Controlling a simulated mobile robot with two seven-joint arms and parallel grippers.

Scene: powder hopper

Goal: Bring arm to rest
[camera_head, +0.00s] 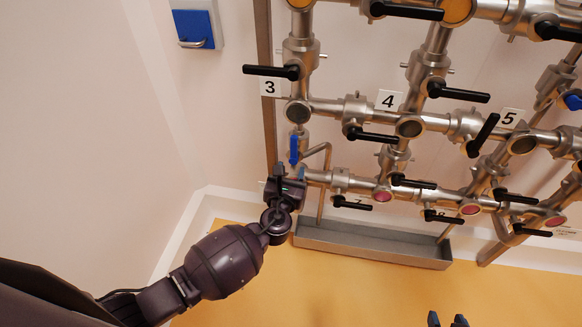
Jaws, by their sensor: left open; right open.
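My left arm reaches in from the lower left. Its dark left gripper (291,171) points up at the lower left of the pipework and is open. A small blue valve handle (294,150) sits just above its fingertips. I cannot tell whether the gripper touches this handle or the pipe behind it. Only the two fingertips of my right gripper (447,319) show at the bottom edge. They stand apart, open and empty, over the yellow floor. The rest of the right arm is out of view.
Steel pipework (330,107) with several black lever handles fills the upper right, with number plates such as 3 (270,87) and 4 (388,100). A grey trough (370,245) lies below it. A blue wall box (194,28) is upper left. The yellow floor (330,290) is clear.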

